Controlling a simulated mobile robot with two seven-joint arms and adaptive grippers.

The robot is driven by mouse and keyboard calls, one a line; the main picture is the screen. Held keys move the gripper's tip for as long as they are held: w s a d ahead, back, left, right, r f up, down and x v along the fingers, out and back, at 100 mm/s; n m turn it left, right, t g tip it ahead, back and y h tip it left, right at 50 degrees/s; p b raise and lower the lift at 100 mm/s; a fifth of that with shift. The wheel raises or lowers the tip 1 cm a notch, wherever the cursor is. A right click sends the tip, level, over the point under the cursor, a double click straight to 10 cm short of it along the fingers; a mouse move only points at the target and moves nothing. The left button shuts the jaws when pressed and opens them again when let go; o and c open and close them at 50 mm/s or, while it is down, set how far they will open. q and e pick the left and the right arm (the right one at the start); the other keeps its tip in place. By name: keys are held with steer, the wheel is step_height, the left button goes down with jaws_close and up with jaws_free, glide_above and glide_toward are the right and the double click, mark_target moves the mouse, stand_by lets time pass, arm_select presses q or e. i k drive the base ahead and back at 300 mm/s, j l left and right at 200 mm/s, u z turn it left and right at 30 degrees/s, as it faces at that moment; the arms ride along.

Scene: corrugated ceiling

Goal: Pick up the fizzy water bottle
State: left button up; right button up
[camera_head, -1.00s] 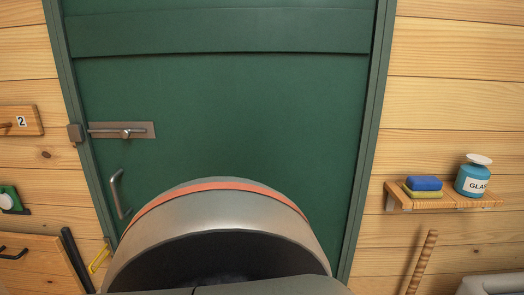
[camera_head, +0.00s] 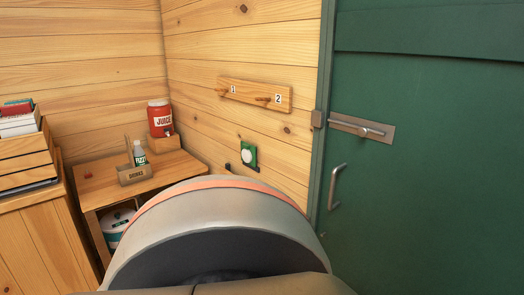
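A small bottle with a white and green label reading "FIZZ" (camera_head: 140,154) stands upright on a low wooden table (camera_head: 98,188) in the corner at the left. A wooden holder marked "DRINKS" (camera_head: 134,175) with an upright handle is in front of the bottle and hides its lower part. I cannot tell whether the bottle stands in the holder or behind it. Neither of my grippers is in view.
A red juice dispenser (camera_head: 161,119) stands on a wooden block behind the bottle. A crate of books (camera_head: 28,160) sits on a cabinet at the far left. A white tub (camera_head: 117,224) is under the table. A peg rail (camera_head: 255,94) and a green door (camera_head: 430,170) are to the right.

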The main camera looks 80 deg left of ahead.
mark_target(140, 157)
steer(key=u, duration=3.5)
steer(key=i+j+z, duration=0.15)
steer(key=i, duration=0.3)
steer(key=i+z, duration=0.1)
steer(key=i, duration=0.35)
